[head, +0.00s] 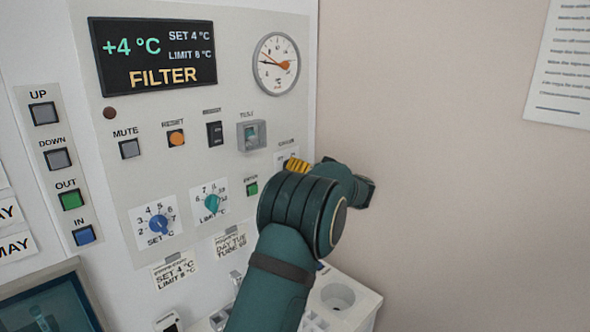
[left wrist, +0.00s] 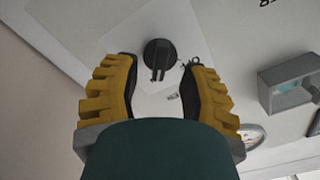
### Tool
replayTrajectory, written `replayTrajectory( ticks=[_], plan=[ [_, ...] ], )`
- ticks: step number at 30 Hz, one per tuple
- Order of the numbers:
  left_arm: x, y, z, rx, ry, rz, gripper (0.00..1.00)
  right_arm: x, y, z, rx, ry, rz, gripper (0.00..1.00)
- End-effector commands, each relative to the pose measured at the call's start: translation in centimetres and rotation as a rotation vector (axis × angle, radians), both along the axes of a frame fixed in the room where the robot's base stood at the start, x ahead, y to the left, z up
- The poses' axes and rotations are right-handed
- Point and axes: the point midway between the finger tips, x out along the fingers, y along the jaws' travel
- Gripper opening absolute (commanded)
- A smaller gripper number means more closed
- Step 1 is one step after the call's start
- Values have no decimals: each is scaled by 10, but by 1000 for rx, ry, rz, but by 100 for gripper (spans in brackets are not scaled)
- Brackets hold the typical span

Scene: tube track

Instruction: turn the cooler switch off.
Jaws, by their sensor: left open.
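The cooler switch (left wrist: 159,55) is a black round knob with a bar-shaped handle, on a pale plate in the left wrist view. In the head view my arm and gripper hide the knob; only part of its pale plate (head: 285,156) and a small label above show. My left gripper (head: 297,165) has yellow ribbed fingers and comes up to this plate from the right. In the left wrist view the open fingers (left wrist: 160,70) stand on either side of the knob, apart from it. I cannot tell how deep they reach. My right gripper is not in view.
Left of the switch is a grey guard box (head: 252,135) around a small control. A green button (head: 252,188), the limit knob (head: 211,204) and the set knob (head: 159,224) sit lower. A white holder (head: 345,300) stands below my arm.

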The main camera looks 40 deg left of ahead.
Motion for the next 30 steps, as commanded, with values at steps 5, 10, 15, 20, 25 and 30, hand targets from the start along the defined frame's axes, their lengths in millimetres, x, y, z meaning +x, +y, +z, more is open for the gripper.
replayTrajectory(
  ticks=[5,10,15,20,25,30],
  plan=[
    [1,14,0,1,-1,1,42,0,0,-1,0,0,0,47],
    [1,17,0,0,-1,-1,42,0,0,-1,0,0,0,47],
    [1,17,0,1,0,-1,45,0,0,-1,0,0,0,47],
    [1,17,0,1,0,-1,0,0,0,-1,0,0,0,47],
    [1,17,0,1,0,-1,0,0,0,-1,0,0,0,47],
    [1,17,0,1,-3,-1,0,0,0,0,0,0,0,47]
  ],
)
